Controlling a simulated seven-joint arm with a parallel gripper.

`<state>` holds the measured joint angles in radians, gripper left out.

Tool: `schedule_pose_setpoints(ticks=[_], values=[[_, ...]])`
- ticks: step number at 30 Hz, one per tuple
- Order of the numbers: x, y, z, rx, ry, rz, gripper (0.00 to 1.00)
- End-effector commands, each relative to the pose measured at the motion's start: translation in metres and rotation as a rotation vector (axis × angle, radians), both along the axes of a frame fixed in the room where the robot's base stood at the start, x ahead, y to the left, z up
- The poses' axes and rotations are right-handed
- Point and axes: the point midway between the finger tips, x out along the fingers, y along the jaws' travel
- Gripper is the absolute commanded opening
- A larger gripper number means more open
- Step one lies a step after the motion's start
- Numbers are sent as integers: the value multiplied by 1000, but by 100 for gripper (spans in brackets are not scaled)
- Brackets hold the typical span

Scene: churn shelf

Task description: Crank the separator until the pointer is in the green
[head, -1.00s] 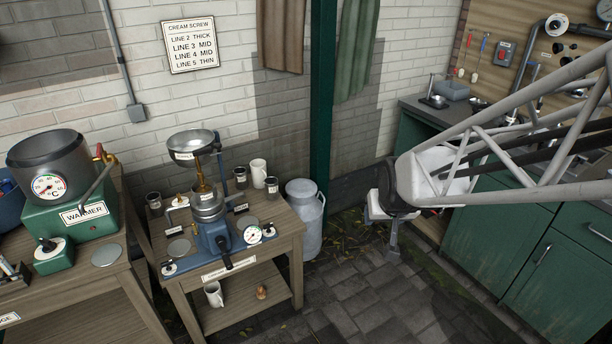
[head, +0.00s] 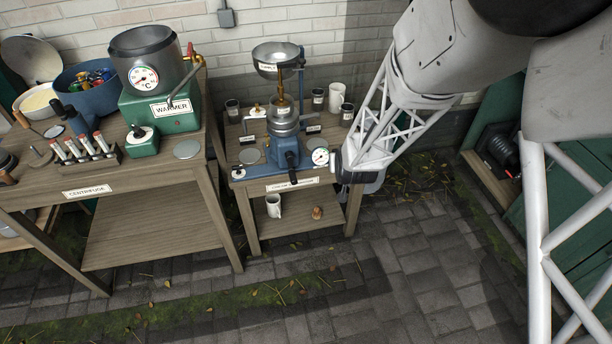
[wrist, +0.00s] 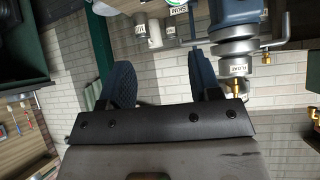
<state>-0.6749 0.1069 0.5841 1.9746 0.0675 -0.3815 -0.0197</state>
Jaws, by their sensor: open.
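The separator (head: 278,148) stands on a small wooden table in the head view, with a blue body, a metal bowl (head: 276,55) on top and a black crank grip (head: 291,160) in front. Its small white dial (head: 320,157) sits at the right of the base; the pointer is too small to read. My gripper (wrist: 163,78) is open in the wrist view, with nothing between its two dark fingers. The separator appears upside down at upper right there (wrist: 238,35), apart from the fingers. In the head view my gripper (head: 342,168) is just right of the dial.
The larger table (head: 150,205) at left holds the green warmer (head: 165,115) and a rack of tubes (head: 90,147). The paved floor in front is clear.

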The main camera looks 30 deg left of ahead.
Motion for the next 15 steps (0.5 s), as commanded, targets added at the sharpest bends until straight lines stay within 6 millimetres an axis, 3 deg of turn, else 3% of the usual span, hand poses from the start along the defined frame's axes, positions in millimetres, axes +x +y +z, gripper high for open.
schedule_pose_setpoints(ticks=[1,9,15], values=[[-6,15,-17,6,-9,19,57],[-35,84,-88,55,-82,101,57],[-55,114,-124,83,-121,143,57]])
